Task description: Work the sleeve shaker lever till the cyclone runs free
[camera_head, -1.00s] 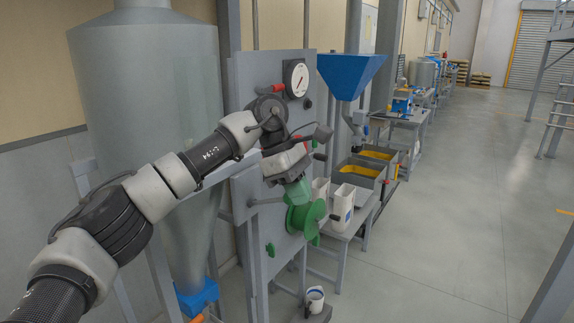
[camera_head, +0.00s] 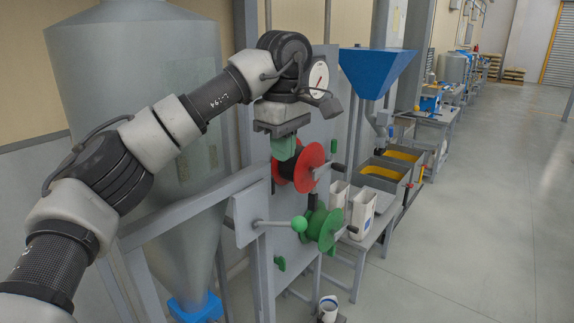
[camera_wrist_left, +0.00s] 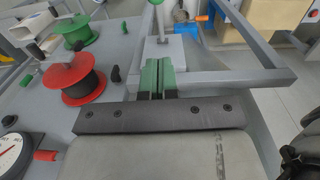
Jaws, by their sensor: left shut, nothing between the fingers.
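The lever is a thin rod with a green ball knob (camera_head: 299,224), sticking out sideways from a grey plate on the panel's frame. The knob also shows at the top of the left wrist view (camera_wrist_left: 157,2). My left gripper (camera_head: 285,152) is shut and empty, its green fingers pointing down above the lever and apart from it. The shut fingers show in the left wrist view (camera_wrist_left: 157,78). The grey cyclone (camera_head: 130,95) stands at the left, partly hidden by my left arm, with a blue outlet at its bottom. My right gripper is not in view.
A red spool-like wheel (camera_head: 307,168) and a green one (camera_head: 322,227) stick out of the panel close by the gripper and lever. A dial gauge (camera_head: 318,78) sits above. A bench with white jugs (camera_head: 362,213) stands right. The floor at right is clear.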

